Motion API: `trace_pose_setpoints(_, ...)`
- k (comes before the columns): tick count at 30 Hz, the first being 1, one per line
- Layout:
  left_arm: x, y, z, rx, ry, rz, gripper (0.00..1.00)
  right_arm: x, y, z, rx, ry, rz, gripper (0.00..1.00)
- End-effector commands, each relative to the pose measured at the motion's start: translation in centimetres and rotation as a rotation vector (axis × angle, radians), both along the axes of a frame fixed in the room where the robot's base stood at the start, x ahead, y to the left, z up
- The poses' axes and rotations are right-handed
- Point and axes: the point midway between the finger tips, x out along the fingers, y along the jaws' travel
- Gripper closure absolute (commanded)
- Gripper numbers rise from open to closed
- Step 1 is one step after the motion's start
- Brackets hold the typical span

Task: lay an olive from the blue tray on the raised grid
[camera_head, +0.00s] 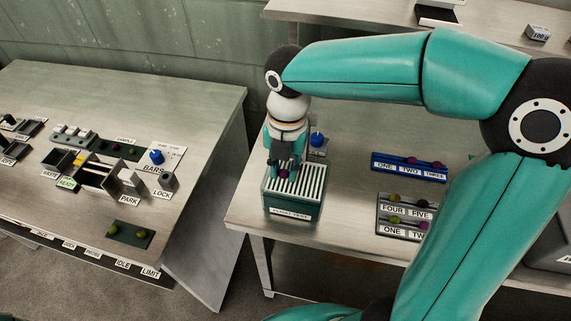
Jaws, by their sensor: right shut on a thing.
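The blue tray (408,177) lies on the right-hand table, with slots labelled ONE, TWO and THREE. Two dark purple olives (411,160) show in it, near TWO and THREE, and no olive shows by ONE. The raised grid (312,184) is a set of pale bars on top of a dark green box, left of the blue tray. My right gripper (283,168) points down over the left part of the grid, shut on a dark purple olive (284,174). The olive is at the bars or just above them; I cannot tell if it touches. My left gripper is out of view.
A grey tray (382,226) with green and purple olives stands in front of the blue tray. A blue knob (317,139) stands behind the grid box. My right arm spans the right side. The left table (60,90) holds several small fixtures, beyond a gap.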

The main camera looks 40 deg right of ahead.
Motion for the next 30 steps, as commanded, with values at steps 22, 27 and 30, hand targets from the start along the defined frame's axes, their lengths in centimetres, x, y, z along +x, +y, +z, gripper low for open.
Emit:
trace_pose_setpoints(22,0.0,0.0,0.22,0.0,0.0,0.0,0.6,-0.02,0.04,0.01,0.0,0.0,0.001,0.85)
trace_pose_setpoints(27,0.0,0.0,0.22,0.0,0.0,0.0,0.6,-0.01,0.04,0.01,0.0,0.0,0.001,0.85)
trace_pose_setpoints(30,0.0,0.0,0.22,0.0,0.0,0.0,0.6,-0.01,0.04,0.01,0.0,0.0,0.001,0.68)
